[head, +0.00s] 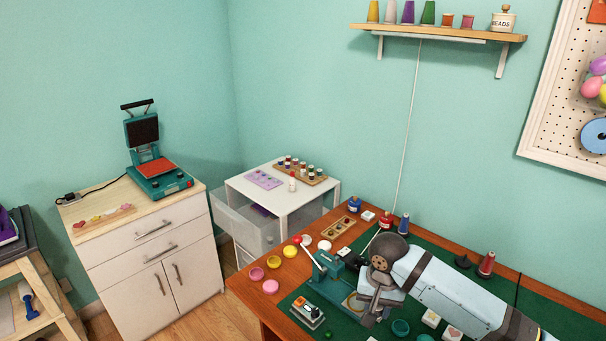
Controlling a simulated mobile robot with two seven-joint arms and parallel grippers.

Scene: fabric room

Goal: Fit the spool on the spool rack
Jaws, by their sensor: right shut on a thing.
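A small wooden spool rack (318,181) holding several coloured spools stands on top of the white cart. A small white piece with a red top (292,185) stands just in front of the rack; I cannot tell whether it is a spool. My right gripper (372,312) points down over the green mat on the wooden desk, well in front of the rack and to its right. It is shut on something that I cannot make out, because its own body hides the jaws. My left gripper is not in view.
A teal hand press (326,270) stands close left of my right gripper. Blue (404,223) and red (487,264) spools stand on the desk. A lilac card (264,179) lies beside the rack. The white cart (284,203) has an open drawer on its left.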

